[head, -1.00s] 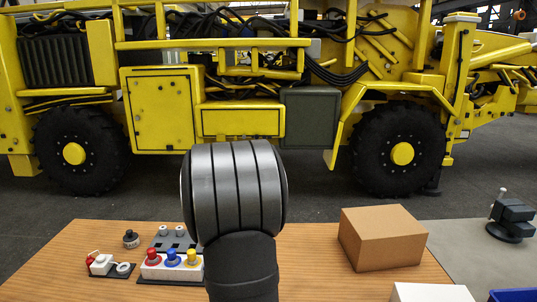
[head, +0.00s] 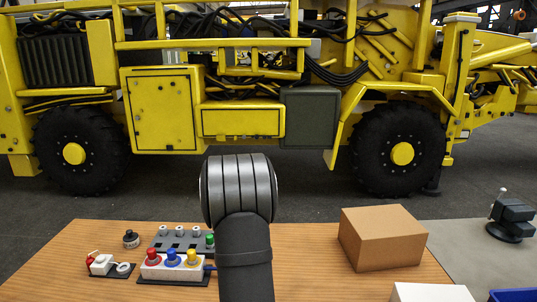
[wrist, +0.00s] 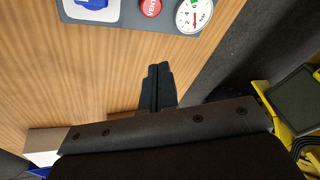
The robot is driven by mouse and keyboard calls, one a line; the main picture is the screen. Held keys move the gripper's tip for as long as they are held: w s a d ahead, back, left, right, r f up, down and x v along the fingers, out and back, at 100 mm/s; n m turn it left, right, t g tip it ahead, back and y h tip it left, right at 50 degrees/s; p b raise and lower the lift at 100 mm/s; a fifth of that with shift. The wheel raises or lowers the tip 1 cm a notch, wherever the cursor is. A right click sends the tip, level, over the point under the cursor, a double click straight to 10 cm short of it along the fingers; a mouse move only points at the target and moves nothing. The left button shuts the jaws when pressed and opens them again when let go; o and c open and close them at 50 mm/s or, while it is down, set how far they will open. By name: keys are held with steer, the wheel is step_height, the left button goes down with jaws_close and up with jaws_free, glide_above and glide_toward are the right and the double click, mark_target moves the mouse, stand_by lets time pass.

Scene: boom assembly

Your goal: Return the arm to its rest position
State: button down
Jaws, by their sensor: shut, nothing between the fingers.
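My arm (head: 243,250) rises in the middle of the head view, over the wooden table (head: 310,265). My gripper is hidden behind the arm there. In the wrist view my gripper (wrist: 157,68) points out over the wooden table top. Its two dark fingers are together with nothing between them. It is apart from the panel (wrist: 128,18) at the top of that view, which carries a red button (wrist: 150,7), a round white gauge (wrist: 194,15) and a blue part on a white base (wrist: 92,6).
Left of my arm are a white block with red, blue and yellow knobs (head: 172,268), a grey rack (head: 181,244) and a small red-and-white device (head: 101,263). A cardboard box (head: 382,238) stands at right. A yellow machine (head: 240,120) stands behind the table.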

steer(key=m+g, duration=0.1)
steer(key=m, duration=0.1)
steer(key=w+a+m+g+y, duration=0.1)
steer(key=m, duration=0.1)
steer(key=a+f+m+g+y, duration=0.1)
steer(key=m, duration=0.1)
steer(key=shift+w+a+g, duration=0.2)
steer(key=shift+w+g, duration=0.1)
steer(key=shift+r, duration=0.15)
stand_by(1.8)
steer(key=shift+s+d+r+n+t+h, duration=0.3)
steer(key=shift+s+n+t, duration=0.55)
steer(key=shift+n, duration=1)
steer(key=shift+s+d+r+n+t+h, duration=0.2)
steer(key=shift+s+d+n+t+h, duration=0.25)
steer(key=shift+n+t, duration=1.05)
steer(key=shift+s+d+r+n+t+h, duration=0.3)
steer(key=shift+s+n+t, duration=0.4)
steer(key=shift+n, duration=1.45)
steer(key=shift+w, duration=0.1)
